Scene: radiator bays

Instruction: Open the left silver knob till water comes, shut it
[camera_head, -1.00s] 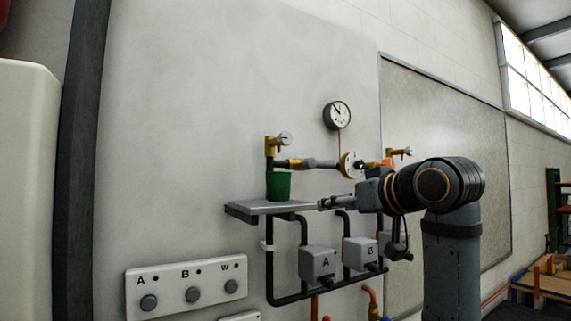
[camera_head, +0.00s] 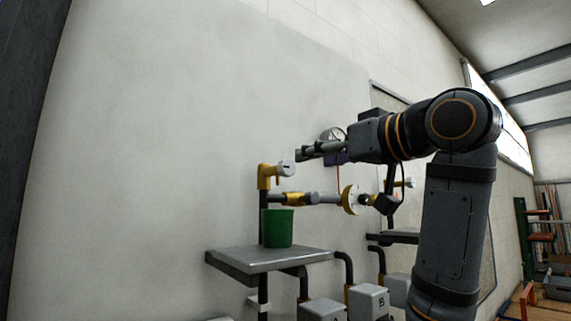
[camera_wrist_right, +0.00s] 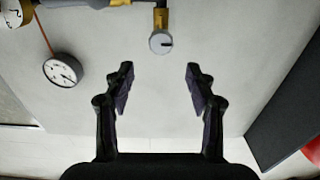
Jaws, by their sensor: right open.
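The left silver knob (camera_head: 286,168) sits on a brass tap (camera_head: 266,174) at the left end of the wall pipe. In the right wrist view the round silver knob (camera_wrist_right: 161,43) lies beyond the fingertips, centred between them, with a dark slot mark. My right gripper (camera_head: 300,153) is just above and to the right of the knob in the head view. In the wrist view its fingers (camera_wrist_right: 160,85) are spread with nothing between them. A green cup (camera_head: 278,228) stands upright on the grey shelf (camera_head: 250,258) below the tap. My left gripper is out of view.
A yellow-rimmed round fitting (camera_head: 350,199) is on the pipe to the right. A dial gauge, partly hidden by my arm, shows whole in the wrist view (camera_wrist_right: 63,70). A second silver knob (camera_head: 405,183) is farther right. Grey boxes hang below the shelf. The wall left of the tap is bare.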

